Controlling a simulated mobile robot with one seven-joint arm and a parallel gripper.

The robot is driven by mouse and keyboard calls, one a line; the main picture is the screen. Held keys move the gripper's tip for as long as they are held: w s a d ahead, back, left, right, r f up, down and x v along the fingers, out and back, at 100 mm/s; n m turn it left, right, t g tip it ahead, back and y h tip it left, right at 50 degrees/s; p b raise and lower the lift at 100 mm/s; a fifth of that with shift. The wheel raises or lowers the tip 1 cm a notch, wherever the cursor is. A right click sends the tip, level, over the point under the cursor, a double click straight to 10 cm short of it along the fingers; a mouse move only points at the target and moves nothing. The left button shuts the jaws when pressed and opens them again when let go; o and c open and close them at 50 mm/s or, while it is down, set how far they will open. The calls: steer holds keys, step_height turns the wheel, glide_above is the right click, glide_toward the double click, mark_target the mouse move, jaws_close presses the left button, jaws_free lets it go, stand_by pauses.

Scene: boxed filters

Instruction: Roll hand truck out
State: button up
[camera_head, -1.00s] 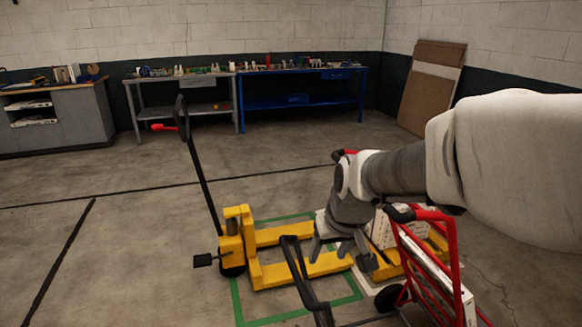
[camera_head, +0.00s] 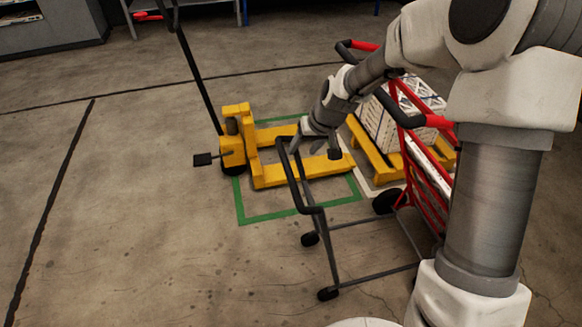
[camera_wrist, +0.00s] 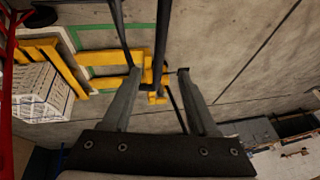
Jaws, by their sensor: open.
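The hand truck (camera_head: 411,122) stands at the right in the head view. It has a red frame, black grips, a black wheel and a dark rear frame on small casters. A dark looped bar (camera_head: 286,166) of it rises at its left side. My gripper (camera_head: 315,153) points down just right of the top of this bar, fingers apart, with nothing clasped. In the wrist view, the open fingers (camera_wrist: 158,71) are spread and dark bars (camera_wrist: 160,38) show near and between their tips. I cannot tell if they touch. Part of the red frame (camera_wrist: 5,95) shows at the left edge.
A yellow pallet jack (camera_head: 238,140) stands in a green floor outline (camera_head: 270,216), beyond the hand truck. White boxes (camera_head: 384,125) sit on a yellow pallet (camera_head: 372,158) behind the red frame. The floor at left and front is clear. Benches stand at the back.

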mark_target(290, 169)
steer(key=b+x, duration=0.1)
steer(key=x, duration=1.2)
jaws_close()
stand_by(1.0)
